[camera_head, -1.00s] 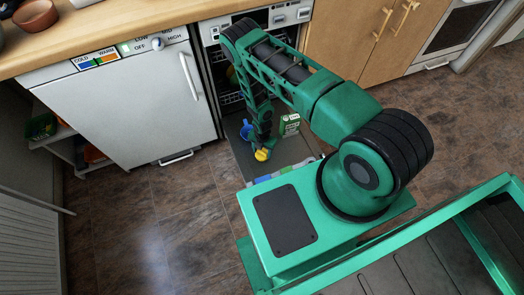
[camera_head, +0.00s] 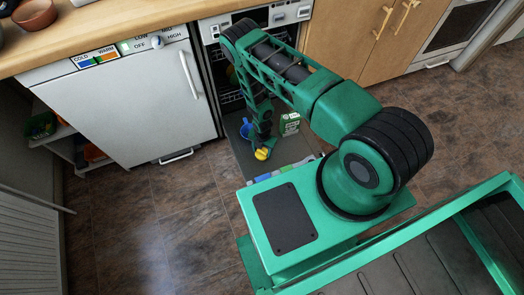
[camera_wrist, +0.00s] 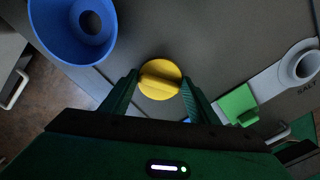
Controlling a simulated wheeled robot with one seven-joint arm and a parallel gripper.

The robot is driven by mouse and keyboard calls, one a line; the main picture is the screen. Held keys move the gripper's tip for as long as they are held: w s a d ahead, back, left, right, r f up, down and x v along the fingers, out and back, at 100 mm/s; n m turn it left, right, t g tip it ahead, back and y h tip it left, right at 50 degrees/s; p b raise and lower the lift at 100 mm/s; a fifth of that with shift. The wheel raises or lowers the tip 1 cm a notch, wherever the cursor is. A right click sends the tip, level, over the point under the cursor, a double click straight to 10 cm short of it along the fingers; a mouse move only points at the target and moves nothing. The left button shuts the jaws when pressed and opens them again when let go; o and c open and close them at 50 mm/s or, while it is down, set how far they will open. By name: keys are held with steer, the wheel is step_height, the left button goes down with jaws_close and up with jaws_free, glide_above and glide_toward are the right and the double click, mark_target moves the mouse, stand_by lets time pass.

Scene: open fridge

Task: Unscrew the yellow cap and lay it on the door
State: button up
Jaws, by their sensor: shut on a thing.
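The yellow cap (camera_wrist: 160,80) is round with a raised ridge across its top. It also shows as a small yellow spot in the head view (camera_head: 262,154). My gripper (camera_wrist: 160,86) is shut on the cap, with one finger at its left side and one at its right. The grey open door (camera_wrist: 130,55) lies flat beneath it; a strip of it shows in the head view (camera_head: 240,163). What is under the cap is hidden, so I cannot tell whether it is still seated.
A blue funnel (camera_wrist: 72,25) stands on the door to the upper left of the cap. A green flap (camera_wrist: 238,104) and a pale fitting (camera_wrist: 285,78) are to the right. A white and green box (camera_head: 289,123) stands on the door near my arm.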

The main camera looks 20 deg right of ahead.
mark_target(262, 151)
steer(key=shift+f, duration=0.35)
stand_by(0.3)
steer(key=o, duration=1.1)
steer(key=shift+r, duration=0.1)
steer(key=shift+r, duration=3.45)
